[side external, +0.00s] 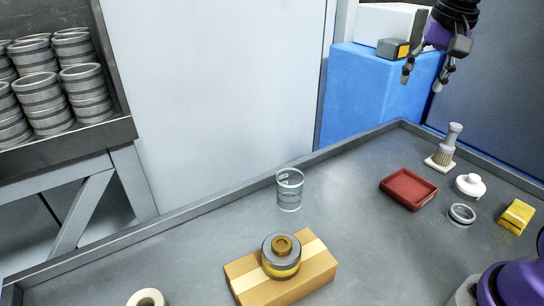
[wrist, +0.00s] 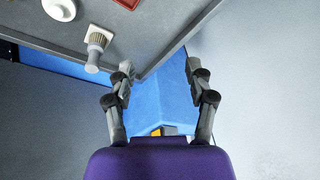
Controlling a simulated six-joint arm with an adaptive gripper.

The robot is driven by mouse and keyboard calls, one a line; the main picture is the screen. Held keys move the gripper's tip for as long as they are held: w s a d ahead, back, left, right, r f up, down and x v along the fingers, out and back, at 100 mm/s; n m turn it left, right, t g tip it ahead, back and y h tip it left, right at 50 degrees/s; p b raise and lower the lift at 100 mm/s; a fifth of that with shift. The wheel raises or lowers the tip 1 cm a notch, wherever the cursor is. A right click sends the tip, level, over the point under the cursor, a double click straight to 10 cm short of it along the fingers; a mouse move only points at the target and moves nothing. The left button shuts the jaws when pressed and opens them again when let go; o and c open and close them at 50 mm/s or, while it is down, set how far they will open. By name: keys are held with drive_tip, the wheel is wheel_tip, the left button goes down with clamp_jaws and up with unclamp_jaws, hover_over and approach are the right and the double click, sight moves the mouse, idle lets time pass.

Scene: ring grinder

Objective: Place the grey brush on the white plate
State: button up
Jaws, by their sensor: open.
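The grey brush (side external: 447,143) stands upright, bristles down, on a small white plate (side external: 439,162) near the far right corner of the table. In the wrist view the brush (wrist: 94,52) is seen from above at the left, with the edge of the white plate (wrist: 100,31) beneath its bristles. My gripper (side external: 422,84) is open and empty, high above the table's far edge. It is apart from the brush, up and to its left in the side view. In the wrist view the two fingers of my gripper (wrist: 158,72) are spread, with nothing between them.
A red tray (side external: 408,189), a white lidded piece (side external: 470,185), a metal ring (side external: 462,214) and a yellow block (side external: 515,217) lie near the brush. A glass beaker (side external: 290,189) and a cardboard box (side external: 245,279) stand further left. A blue cabinet (side external: 366,100) is behind the table.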

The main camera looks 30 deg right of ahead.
drive_tip(key=s+a+f+n+t, duration=0.1)
drive_tip(key=s+a+f+n, duration=0.2)
drive_tip(key=s+a+n, duration=0.2)
drive_tip(key=s+a+f+n+t+y, duration=0.1)
drive_tip(key=s+a+f+n, duration=0.3)
drive_tip(key=a, duration=0.4)
drive_tip(key=shift+s+a+n+t, duration=0.3)
drive_tip(key=shift+s+n+t, duration=0.1)
drive_tip(key=shift+s, duration=0.15)
